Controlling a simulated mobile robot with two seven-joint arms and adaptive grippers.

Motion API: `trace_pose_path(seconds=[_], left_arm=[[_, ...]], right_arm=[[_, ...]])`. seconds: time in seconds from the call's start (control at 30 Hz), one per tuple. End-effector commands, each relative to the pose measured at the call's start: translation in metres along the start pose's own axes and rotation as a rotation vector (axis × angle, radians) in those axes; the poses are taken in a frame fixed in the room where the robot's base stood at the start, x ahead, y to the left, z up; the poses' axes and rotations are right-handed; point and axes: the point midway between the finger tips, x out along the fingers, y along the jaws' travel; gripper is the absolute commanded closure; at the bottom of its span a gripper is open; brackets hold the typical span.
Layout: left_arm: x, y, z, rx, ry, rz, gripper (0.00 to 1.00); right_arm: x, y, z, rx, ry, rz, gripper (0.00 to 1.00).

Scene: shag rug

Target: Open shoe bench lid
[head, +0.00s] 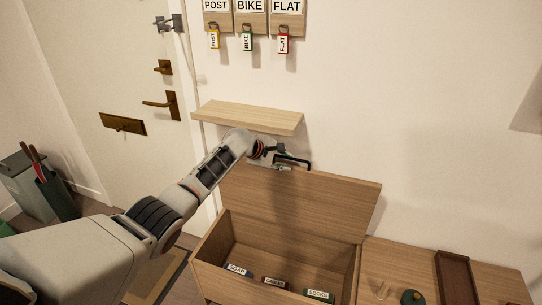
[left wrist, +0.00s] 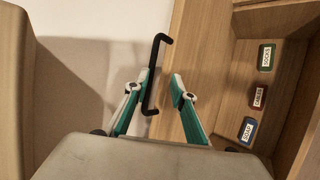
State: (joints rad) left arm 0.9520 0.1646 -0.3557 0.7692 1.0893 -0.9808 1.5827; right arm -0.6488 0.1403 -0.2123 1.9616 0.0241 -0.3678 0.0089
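The wooden shoe bench (head: 205,276) stands at the bottom centre of the head view. Its lid (head: 300,205) is raised and leans back steeply toward the wall, so the compartment is uncovered. A black bar handle (head: 293,160) is at the lid's upper edge; it also shows in the left wrist view (left wrist: 155,72). My left gripper (left wrist: 162,82) is open at that edge. Its two fingers are apart, with the handle close beside the left finger; I cannot tell whether they touch. The lid face (left wrist: 190,50) is behind the right finger. My right gripper is not in view.
Small labelled boxes lie inside the bench, among them SOAP (head: 238,270) and SOCKS (head: 319,295). A wall shelf (head: 250,115) is just above my left gripper. Tagged keys hang above it. A wooden tray (head: 457,279) lies at the right. A door (head: 110,70) is at the left.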

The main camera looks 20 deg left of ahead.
Motion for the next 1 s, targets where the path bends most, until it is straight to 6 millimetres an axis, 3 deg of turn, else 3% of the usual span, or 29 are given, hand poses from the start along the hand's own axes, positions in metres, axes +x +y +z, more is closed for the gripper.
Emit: trace_pose_path(seconds=[0.6, 1.0], left_arm=[[-0.075, 0.001, -0.001, 0.002, 0.003, 0.003, 0.75], [-0.092, 0.001, 0.0, 0.0, 0.002, 0.001, 0.75]], right_arm=[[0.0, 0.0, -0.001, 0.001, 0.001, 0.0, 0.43], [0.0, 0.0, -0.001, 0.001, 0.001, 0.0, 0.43]])
